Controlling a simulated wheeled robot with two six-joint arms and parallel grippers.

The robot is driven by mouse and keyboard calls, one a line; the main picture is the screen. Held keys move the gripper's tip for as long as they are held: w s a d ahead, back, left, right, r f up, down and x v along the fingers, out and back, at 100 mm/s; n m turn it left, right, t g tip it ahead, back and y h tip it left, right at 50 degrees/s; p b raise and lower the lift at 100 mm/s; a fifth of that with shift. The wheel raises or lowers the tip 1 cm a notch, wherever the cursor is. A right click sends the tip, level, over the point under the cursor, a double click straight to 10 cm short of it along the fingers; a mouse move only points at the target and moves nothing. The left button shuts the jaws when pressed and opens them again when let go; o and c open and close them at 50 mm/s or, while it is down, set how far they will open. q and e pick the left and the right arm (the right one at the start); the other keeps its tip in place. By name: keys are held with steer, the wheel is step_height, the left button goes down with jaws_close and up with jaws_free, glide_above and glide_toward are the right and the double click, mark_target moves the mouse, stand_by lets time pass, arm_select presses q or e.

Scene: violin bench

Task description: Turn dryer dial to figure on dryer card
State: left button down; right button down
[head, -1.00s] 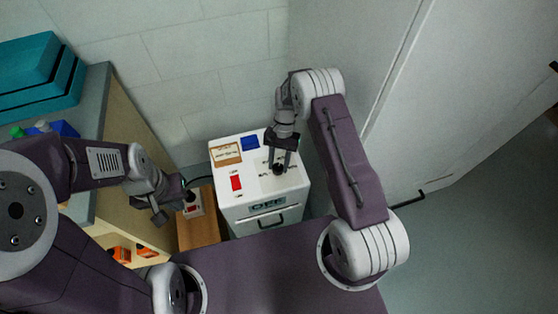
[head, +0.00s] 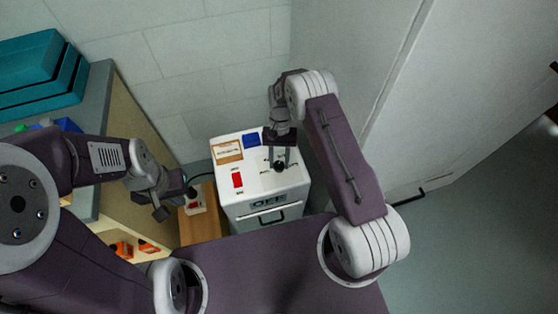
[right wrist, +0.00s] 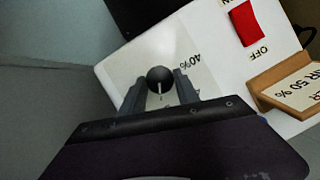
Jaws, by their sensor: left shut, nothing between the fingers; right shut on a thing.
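The white dryer (head: 235,200) stands in the middle of the head view, with its black round dial (head: 279,166) on top. My right gripper (head: 280,160) is shut on the dial from above. In the right wrist view the dial (right wrist: 160,80) sits between the fingertips, with a white pointer line on it. A "40%" mark is printed beside it; other marks are hidden or too small. The wood-framed dryer card (head: 228,152) stands at the back left of the top. In the right wrist view the card (right wrist: 297,88) reads "50 %". My left gripper (head: 174,203) is shut and empty, left of the dryer.
A red switch (head: 237,180) marked OFF and a blue block (head: 251,141) are on the dryer top. A small device (head: 195,201) with a red part sits on a wooden stand (head: 200,228) at left. A bench with teal cases (head: 45,75) stands further left.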

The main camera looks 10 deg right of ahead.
steer(key=c, duration=0.9)
jaws_free()
steer(key=p+v, duration=0.2)
steer(key=v, duration=0.7)
steer(key=shift+r, duration=0.15)
